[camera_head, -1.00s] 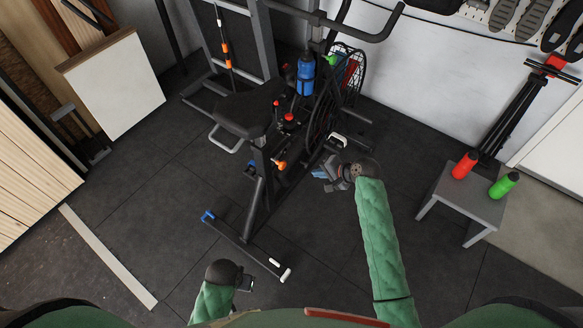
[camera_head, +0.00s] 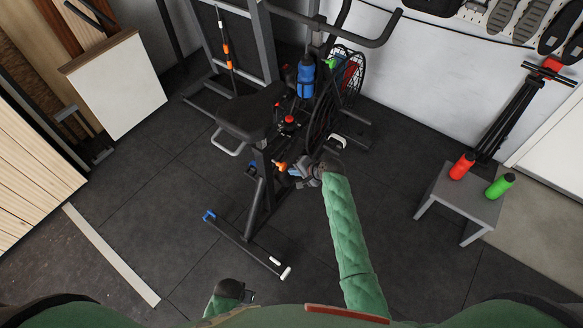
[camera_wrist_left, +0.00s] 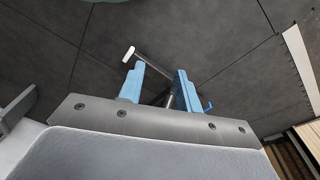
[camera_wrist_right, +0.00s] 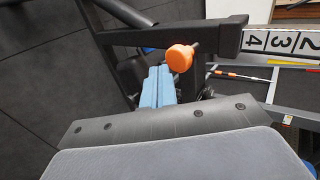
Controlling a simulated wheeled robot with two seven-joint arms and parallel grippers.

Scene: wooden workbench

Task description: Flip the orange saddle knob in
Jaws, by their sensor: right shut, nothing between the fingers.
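The orange saddle knob (camera_head: 281,167) sits on the frame of the exercise bike, below the black saddle (camera_head: 245,116). It also shows in the right wrist view (camera_wrist_right: 180,57), with a rounded head on a short dark stem. My right gripper (camera_head: 295,172) is beside the knob, on its right in the head view. In the right wrist view its blue fingers (camera_wrist_right: 158,85) are together and empty, with the knob just right of their tips. I cannot tell whether they touch it. My left gripper (camera_wrist_left: 158,84) is open and empty, low over the floor, away from the knob.
The bike's foot bar (camera_head: 245,245) lies near my left gripper. A blue bottle (camera_head: 305,78) and a red knob (camera_head: 289,122) are on the bike. A grey stool (camera_head: 462,195) with red and green bottles stands at right. The floor between is clear.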

